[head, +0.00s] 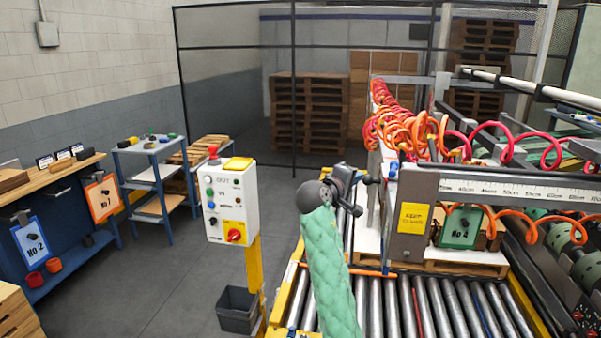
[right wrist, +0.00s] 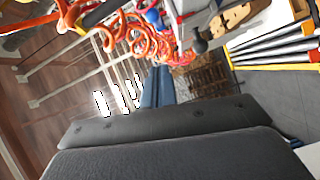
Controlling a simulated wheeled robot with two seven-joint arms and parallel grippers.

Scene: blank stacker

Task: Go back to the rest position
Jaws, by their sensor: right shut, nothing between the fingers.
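My right arm, in a green quilted sleeve, rises from the bottom of the head view. My right gripper (head: 356,190) is at its upper end, in front of the stacker machine and above the roller conveyor (head: 385,300). It is shut and holds nothing. In the head view it is seen from behind, so its fingertips are partly hidden. The right wrist view is tilted sideways and shows dark parts of my wrist along the bottom. My left gripper is not in view.
The machine's grey front panel (head: 412,245) and orange coiled hoses (head: 400,130) are close to the right of the gripper. A white control box (head: 228,205) stands on a yellow post to the left. Open floor (head: 165,285) lies left of the post. A mesh fence (head: 235,100) is behind.

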